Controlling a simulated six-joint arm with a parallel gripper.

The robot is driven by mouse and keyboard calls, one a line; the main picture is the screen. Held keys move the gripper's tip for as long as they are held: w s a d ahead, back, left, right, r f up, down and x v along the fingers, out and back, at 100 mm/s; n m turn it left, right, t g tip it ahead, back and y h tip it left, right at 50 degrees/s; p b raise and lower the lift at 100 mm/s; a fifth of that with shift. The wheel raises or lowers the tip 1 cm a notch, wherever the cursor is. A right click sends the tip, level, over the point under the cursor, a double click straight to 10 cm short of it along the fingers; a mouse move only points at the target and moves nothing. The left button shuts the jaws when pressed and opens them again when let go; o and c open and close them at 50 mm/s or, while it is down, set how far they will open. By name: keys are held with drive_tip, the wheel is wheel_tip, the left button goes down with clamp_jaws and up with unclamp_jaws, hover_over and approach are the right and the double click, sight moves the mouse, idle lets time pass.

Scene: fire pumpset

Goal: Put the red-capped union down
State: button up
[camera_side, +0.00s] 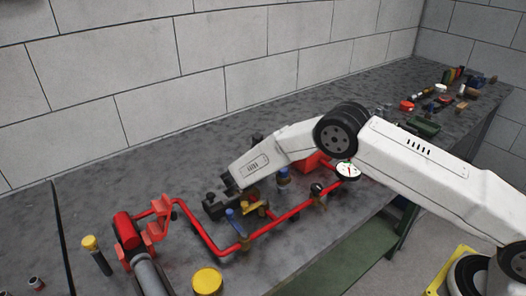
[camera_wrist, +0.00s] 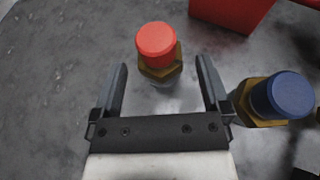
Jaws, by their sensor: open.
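The red-capped union (camera_wrist: 158,48), with a brass hex body, stands upright on the grey bench in the wrist view. My gripper (camera_wrist: 161,72) is open, with one finger on each side of the union near the fingertips. I see gaps between the fingers and the union, so nothing is clamped. In the side view my gripper (camera_side: 220,200) is low over the bench behind the red pipework; I cannot make out the red-capped union there. A blue-capped union (camera_wrist: 281,97) stands to the right of the right finger, and a blue-capped fitting (camera_side: 283,177) shows in the side view.
Red pipework (camera_side: 290,214) with a gauge (camera_side: 347,171) runs along the front of the bench. A red block (camera_wrist: 232,10) stands beyond the unions. A yellow-capped piece (camera_side: 207,282) is near the front edge. Loose parts lie at the far right end. The bench left of the union is clear.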

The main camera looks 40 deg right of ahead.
drive_tip(key=v, duration=0.8)
drive_tip(key=shift+s+a+r, duration=0.1)
drive_tip(key=shift+s+a, duration=0.05)
drive_tip(key=shift+a, duration=0.1)
drive_tip(key=shift+r, duration=0.1)
wheel_tip(320, 180, up, 10)
drive_tip(key=s+d+n+t+y, duration=0.15)
drive_tip(key=n+y, duration=0.35)
drive_tip(key=n, duration=0.8)
drive_tip(key=s+d+n+t+y, duration=0.1)
drive_tip(key=n+t+y, duration=0.25)
drive_tip(key=n, duration=0.85)
drive_tip(key=s+d+f+n+g+y, duration=0.1)
drive_tip(key=s+d+n+g, duration=0.1)
drive_tip(key=s+n, duration=0.5)
drive_tip(key=s+d+f+n+g+y, duration=0.1)
drive_tip(key=s+n+g, duration=0.3)
drive_tip(key=s+n, duration=0.4)
drive_tip(key=s+d+f+n+g+y, duration=0.1)
drive_tip(key=s+d+n+g, duration=0.2)
drive_tip(key=s+n, duration=0.5)
drive_tip(key=s, duration=0.4)
drive_tip(key=shift+s, duration=0.25)
drive_tip(key=shift+d+f, duration=0.1)
